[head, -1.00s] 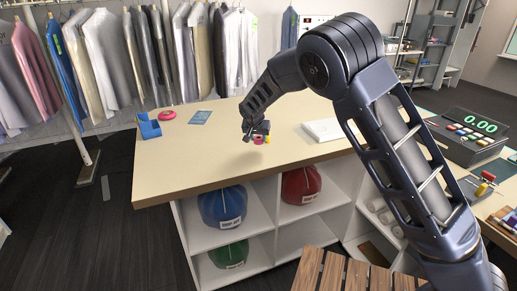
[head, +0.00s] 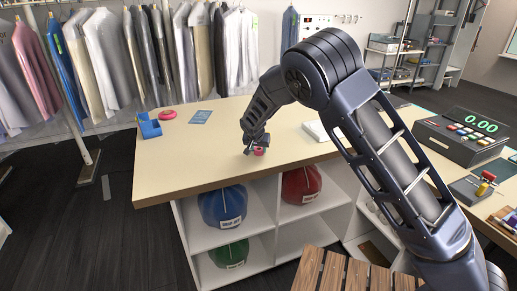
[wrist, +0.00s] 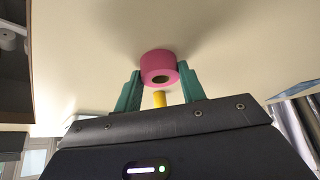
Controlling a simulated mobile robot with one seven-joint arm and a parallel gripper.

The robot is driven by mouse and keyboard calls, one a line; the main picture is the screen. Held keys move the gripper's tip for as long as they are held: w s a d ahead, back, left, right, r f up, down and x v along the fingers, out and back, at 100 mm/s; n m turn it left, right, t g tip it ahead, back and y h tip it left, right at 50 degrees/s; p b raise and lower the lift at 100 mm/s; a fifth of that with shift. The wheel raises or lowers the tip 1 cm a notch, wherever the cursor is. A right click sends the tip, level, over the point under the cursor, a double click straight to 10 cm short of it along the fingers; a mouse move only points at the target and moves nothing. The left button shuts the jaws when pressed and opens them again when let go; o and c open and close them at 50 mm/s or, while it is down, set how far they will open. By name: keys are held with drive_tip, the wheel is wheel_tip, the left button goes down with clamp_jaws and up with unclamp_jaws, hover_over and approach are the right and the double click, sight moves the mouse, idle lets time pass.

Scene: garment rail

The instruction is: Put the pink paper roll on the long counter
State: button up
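The pink paper roll (head: 259,151) is at the front middle of the long counter (head: 215,160), whose top is pale cream. In the wrist view the roll (wrist: 158,66) sits between the two green fingertips, with its dark core hole facing me. My gripper (head: 256,147) is shut on it, a finger against each side. The roll is at or very near the counter top; I cannot tell whether it touches.
A blue tape dispenser (head: 149,127), a pink ring (head: 167,115) and a blue card (head: 200,117) lie at the counter's left. A white flat item (head: 318,131) lies to the right. Counter space around the roll is clear. A register (head: 462,138) stands further right.

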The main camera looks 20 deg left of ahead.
drive_tip(key=o, duration=0.4)
drive_tip(key=shift+o, duration=0.2)
drive_tip(key=v, duration=1.2)
drive_tip(key=shift+r, duration=0.15)
